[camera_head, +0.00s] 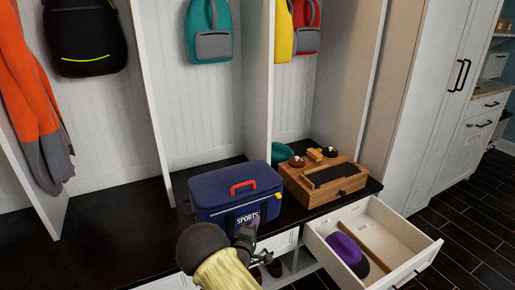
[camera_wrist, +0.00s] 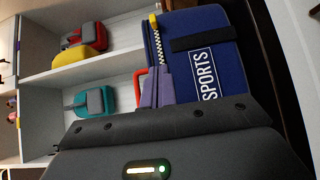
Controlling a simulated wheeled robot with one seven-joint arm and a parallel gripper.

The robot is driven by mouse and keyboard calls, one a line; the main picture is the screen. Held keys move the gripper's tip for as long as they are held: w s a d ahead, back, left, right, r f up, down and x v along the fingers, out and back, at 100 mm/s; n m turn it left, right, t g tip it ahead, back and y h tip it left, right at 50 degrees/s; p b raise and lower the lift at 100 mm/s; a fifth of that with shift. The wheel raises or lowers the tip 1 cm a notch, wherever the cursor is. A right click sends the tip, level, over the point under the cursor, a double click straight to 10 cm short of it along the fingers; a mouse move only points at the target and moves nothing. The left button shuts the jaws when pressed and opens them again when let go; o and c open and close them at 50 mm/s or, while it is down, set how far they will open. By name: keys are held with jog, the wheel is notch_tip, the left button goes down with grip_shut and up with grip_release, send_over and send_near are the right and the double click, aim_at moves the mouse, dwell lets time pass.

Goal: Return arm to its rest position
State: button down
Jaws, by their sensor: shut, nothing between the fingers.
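My gripper (camera_head: 246,234) is in front of the blue sports bag (camera_head: 236,193), at the lower middle of the head view. It is shut and empty. My arm comes up from the bottom edge, and part of the bag's front is hidden behind the gripper. The bag has a red handle and stands on the dark bench top. In the wrist view, the bag (camera_wrist: 222,45) is close, with its white SPORTS label and zipper showing sideways.
An open white drawer (camera_head: 412,236) juts out at the right, with a purple cap (camera_head: 344,252) inside. A wooden box (camera_head: 322,180) stands on the bench (camera_head: 110,235) beside the bag. Backpacks hang in the cubbies behind, and an orange jacket (camera_head: 32,95) hangs at the left. Dark floor is clear at the right.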

jog(key=s+d+r+m+g+y, duration=0.4)
jog(key=s+d+r+m+g, duration=0.25)
jog(key=d+m+g, duration=0.2)
jog(key=s+d+r+m+g+y, duration=0.1)
jog(key=s+d+r+m+g, duration=0.15)
jog(key=s, duration=0.65)
jog(key=s+d+r+m+g, duration=0.1)
jog(key=s+d, duration=0.2)
jog(key=s, duration=0.5)
jog(key=s+d+r+m+g+y, duration=0.1)
jog(key=s+d+r+m+g, duration=0.15)
jog(key=s, duration=0.65)
jog(key=w+p+v, duration=0.2)
jog(key=p+v, duration=1.1)
jog(key=w+a+r+p+v, duration=0.1)
jog(key=w+p+v, duration=0.2)
jog(key=p+v, duration=1)
jog(key=shift+w+r+p, duration=0.25)
jog(key=shift+w+p, duration=0.1)
jog(key=shift+p, duration=0.35)
